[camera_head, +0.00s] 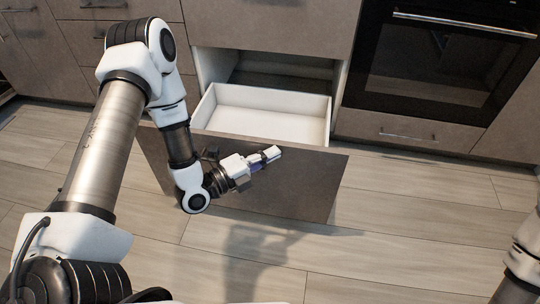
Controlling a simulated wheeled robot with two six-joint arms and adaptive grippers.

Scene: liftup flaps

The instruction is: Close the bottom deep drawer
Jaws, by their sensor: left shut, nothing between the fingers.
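The bottom deep drawer (262,118) stands pulled out of the cabinet, with its white inside empty where it shows. Its dark front panel (300,188) faces me. My left gripper (272,154) is shut and empty. It lies in front of the drawer front, near the middle of the panel's upper part; I cannot tell whether it touches. My left arm covers the left part of the panel and the drawer's near left corner. My right gripper is not in view; only a part of my right arm shows at the right edge.
An oven (440,60) with a metal handle is right of the drawer, above a closed low drawer (400,130). Closed brown cabinet fronts (290,22) surround the opening. The wood-look floor (400,230) in front is clear.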

